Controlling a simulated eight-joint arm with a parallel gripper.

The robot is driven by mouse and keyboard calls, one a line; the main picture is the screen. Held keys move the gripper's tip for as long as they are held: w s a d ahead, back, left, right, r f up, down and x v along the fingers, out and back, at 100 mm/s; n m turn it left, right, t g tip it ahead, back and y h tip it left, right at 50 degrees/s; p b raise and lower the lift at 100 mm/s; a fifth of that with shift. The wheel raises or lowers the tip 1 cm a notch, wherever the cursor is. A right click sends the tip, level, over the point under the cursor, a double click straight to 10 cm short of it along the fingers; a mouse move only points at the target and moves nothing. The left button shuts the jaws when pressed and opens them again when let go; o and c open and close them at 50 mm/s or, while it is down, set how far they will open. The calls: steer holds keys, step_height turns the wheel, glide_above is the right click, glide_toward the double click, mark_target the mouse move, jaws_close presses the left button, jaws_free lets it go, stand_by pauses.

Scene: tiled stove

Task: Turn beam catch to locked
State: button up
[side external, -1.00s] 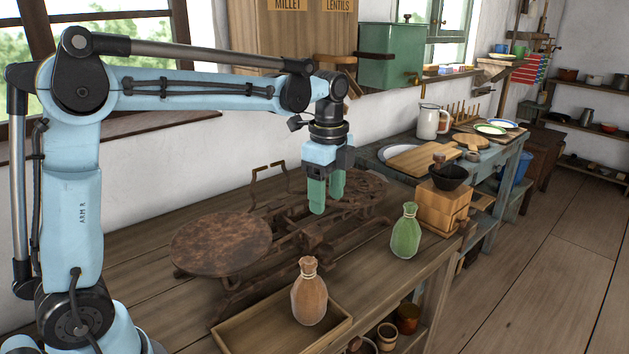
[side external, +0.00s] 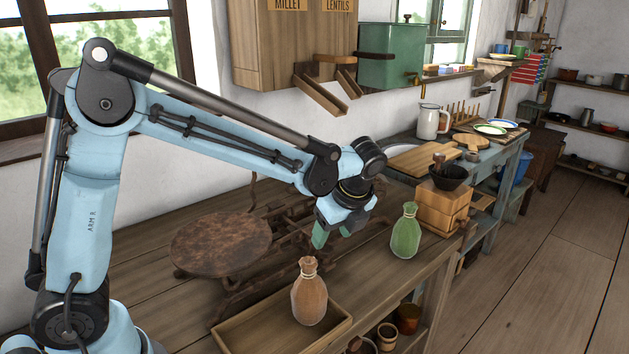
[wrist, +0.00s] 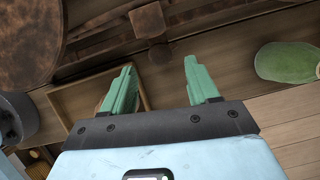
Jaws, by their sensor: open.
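A rusty balance scale stands on the wooden bench. Its round left pan (side external: 220,246) shows clearly, and my arm hides the right part. In the wrist view, a pan (wrist: 25,40) fills the upper left, and a small rusty knob-like block (wrist: 149,20) on the scale sits ahead of my fingers, with a smaller piece just below it. This may be the beam catch, but I cannot tell its position. My gripper (wrist: 160,66) is open, its green fingers apart with nothing between them. In the side view, my gripper (side external: 331,236) is tilted low over the scale's front.
A green sack-shaped bottle (side external: 405,232) stands right of my gripper. A brown one (side external: 309,294) stands in the shallow wooden tray (side external: 240,337) at the front. A wooden grinder (side external: 441,207) is at the bench's right end. Bare bench lies between the green bottle and the tray.

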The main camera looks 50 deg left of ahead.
mark_target(326, 248)
steer(key=shift+x, duration=2.5)
steer(key=shift+c, duration=0.2)
